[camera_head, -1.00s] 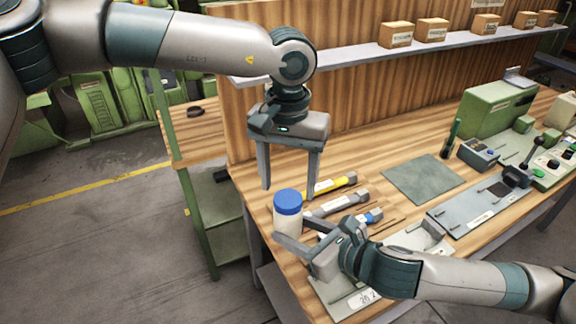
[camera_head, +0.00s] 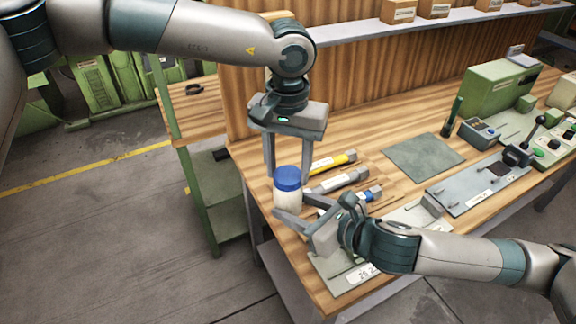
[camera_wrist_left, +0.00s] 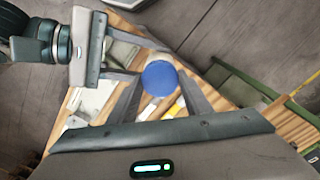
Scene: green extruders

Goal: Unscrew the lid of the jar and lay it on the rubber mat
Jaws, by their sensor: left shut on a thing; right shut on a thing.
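The jar (camera_head: 287,199) is a white, upright container at the near left part of the workbench. Its blue lid (camera_head: 288,178) sits on top of it. My right gripper (camera_head: 293,217) is shut around the jar's lower body from the right. My left gripper (camera_head: 288,176) points down from above and is shut on the lid, with a finger on either side. In the left wrist view the lid (camera_wrist_left: 160,78) shows as a blue disc between the fingertips. The rubber mat (camera_head: 424,157) is a flat, bare grey-green square farther right on the bench.
Behind the jar lie a yellow-handled tool (camera_head: 335,161) and other hand tools. A grey panel with handles (camera_head: 478,185) and green machines (camera_head: 497,100) stand to the right. A shelf with small boxes (camera_head: 435,9) runs above. The bench's left edge is close to the jar.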

